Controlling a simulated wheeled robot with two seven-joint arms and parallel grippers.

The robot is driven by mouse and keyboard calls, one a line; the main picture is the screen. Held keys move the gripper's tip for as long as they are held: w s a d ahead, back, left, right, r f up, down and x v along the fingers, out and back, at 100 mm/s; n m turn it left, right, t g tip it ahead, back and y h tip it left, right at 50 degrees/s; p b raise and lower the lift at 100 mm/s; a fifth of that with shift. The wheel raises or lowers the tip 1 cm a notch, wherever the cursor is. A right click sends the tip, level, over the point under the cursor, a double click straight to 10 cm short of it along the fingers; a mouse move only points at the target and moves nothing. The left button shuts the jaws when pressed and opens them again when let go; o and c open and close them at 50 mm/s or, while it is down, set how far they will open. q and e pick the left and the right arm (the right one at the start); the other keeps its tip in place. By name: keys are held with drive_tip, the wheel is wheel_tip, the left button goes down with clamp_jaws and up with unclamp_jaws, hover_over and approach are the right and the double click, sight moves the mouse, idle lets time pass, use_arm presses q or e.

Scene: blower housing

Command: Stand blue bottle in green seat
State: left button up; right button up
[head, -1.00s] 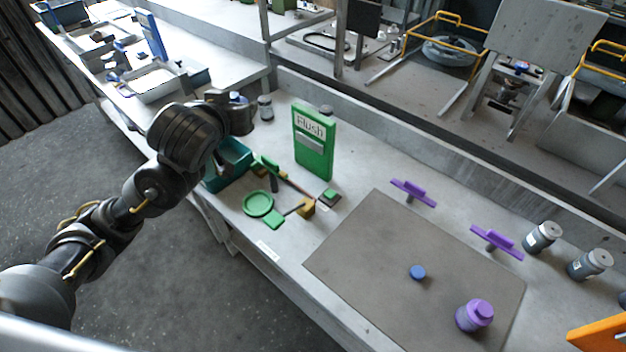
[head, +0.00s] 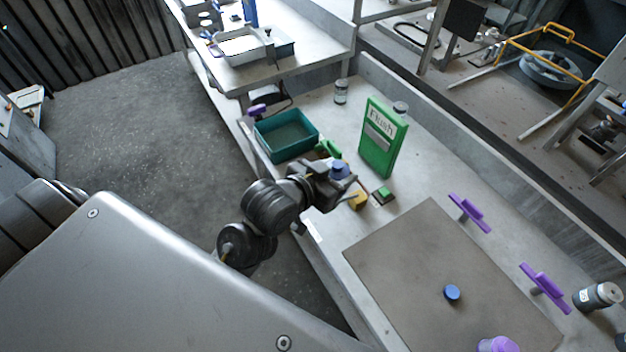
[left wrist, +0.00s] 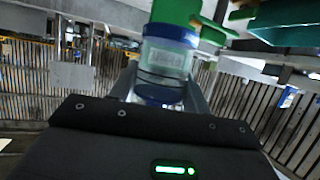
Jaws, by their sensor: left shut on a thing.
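My left gripper (head: 346,182) is shut on the blue bottle (head: 339,168), whose blue top shows above the fingers in the head view. In the left wrist view the bottle (left wrist: 165,65) sits between the fingers, with blue bands at both ends and a pale label. The gripper is over the bench, left of the green Flush board (head: 380,138). The round green seat is hidden behind my left arm in the head view. A green edge shows beside the bottle in the left wrist view; I cannot tell if it is the seat. My right gripper is not in view.
A teal bin (head: 286,134) stands left of the board. A yellow block (head: 358,199) and a small green-topped block (head: 384,195) are close by the gripper. The brown mat (head: 430,250) holds a blue disc (head: 452,292). Purple handles (head: 543,288) stand along its right side.

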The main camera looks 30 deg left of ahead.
use_arm(q)
drive_tip(key=shift+s+a+f+y, duration=0.15)
drive_tip(key=shift+s+f, duration=0.25)
drive_tip(key=shift+s, duration=0.25)
drive_tip(key=shift+s+a+f+y, duration=0.15)
drive_tip(key=shift+s+f, duration=0.25)
drive_tip(key=shift+s, duration=0.2)
drive_tip(key=w+a+f+p, duration=0.1)
drive_tip(key=w+a+f, duration=0.2)
drive_tip(key=w+a+f+p, duration=0.1)
drive_tip(key=w+a+f, duration=0.2)
drive_tip(key=w, duration=0.1)
drive_tip(key=w+a+f+p, duration=0.1)
drive_tip(key=w+a+f, duration=0.1)
drive_tip(key=w+f, duration=0.1)
drive_tip(key=shift+w+a+f+p, duration=0.25)
drive_tip(key=shift+a+f+p, duration=0.05)
drive_tip(key=shift+a, duration=0.1)
drive_tip(key=shift+w+a+f, duration=0.1)
drive_tip(key=shift+a+f, duration=0.05)
drive_tip(key=shift+f, duration=1.6)
drive_tip(key=shift+f, duration=0.1)
drive_tip(key=o, duration=1.1)
drive_tip(key=shift+c, duration=0.2)
